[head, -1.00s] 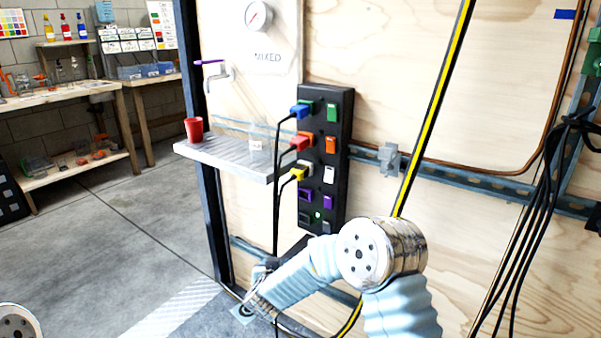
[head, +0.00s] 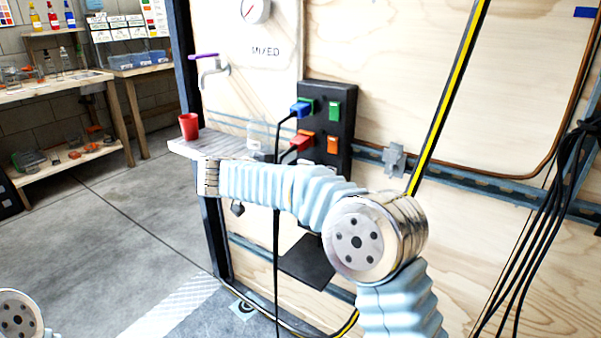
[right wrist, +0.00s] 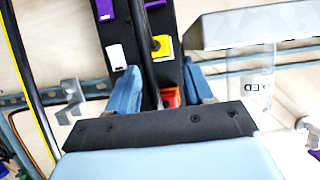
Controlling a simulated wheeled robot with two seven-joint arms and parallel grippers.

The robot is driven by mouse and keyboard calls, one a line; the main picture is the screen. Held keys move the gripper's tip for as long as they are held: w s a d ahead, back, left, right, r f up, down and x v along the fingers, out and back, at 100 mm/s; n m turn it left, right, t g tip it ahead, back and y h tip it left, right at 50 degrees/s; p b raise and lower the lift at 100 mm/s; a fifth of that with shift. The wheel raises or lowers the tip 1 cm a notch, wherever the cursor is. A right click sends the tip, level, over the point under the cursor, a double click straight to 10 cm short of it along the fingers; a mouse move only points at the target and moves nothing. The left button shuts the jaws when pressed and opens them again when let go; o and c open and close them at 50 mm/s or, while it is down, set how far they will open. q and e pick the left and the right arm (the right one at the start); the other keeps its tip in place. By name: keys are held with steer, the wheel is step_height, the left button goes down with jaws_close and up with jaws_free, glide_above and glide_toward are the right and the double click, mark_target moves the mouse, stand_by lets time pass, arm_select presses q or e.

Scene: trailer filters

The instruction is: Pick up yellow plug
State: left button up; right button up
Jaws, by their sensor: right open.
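The yellow plug (right wrist: 162,47) shows in the right wrist view on the black socket strip (right wrist: 178,18), beside a white socket. A black cable runs down across the strip next to it. The gap looks empty of any grip. In the head view my raised right arm hides the yellow plug and the lower strip. My left gripper is out of view.
A red plug (head: 300,142) and a blue plug (head: 299,109) sit above on the strip (head: 345,150). A metal shelf (head: 190,146) with a red cup (head: 188,126) and a clear container (head: 262,135) stands close left. Black cables hang below the plugs.

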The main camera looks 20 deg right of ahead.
steer(key=x, duration=0.6)
steer(key=shift+d+r, duration=0.15)
steer(key=shift+d, duration=0.05)
steer(key=shift+s, duration=0.1)
steer(key=c, duration=0.9)
steer(key=shift+o, duration=0.2)
steer(key=shift+r, duration=0.1)
steer(key=shift+s+a+r, duration=0.1)
steer(key=shift+a+r, duration=0.1)
steer(key=shift+a, duration=0.05)
steer(key=v, duration=0.5)
steer(key=r+v, duration=0.1)
steer(key=v, duration=0.9)
steer(key=shift+d+r+p, duration=0.2)
steer(key=shift+r+p, duration=0.1)
steer(key=shift+r, duration=0.05)
jaws_close()
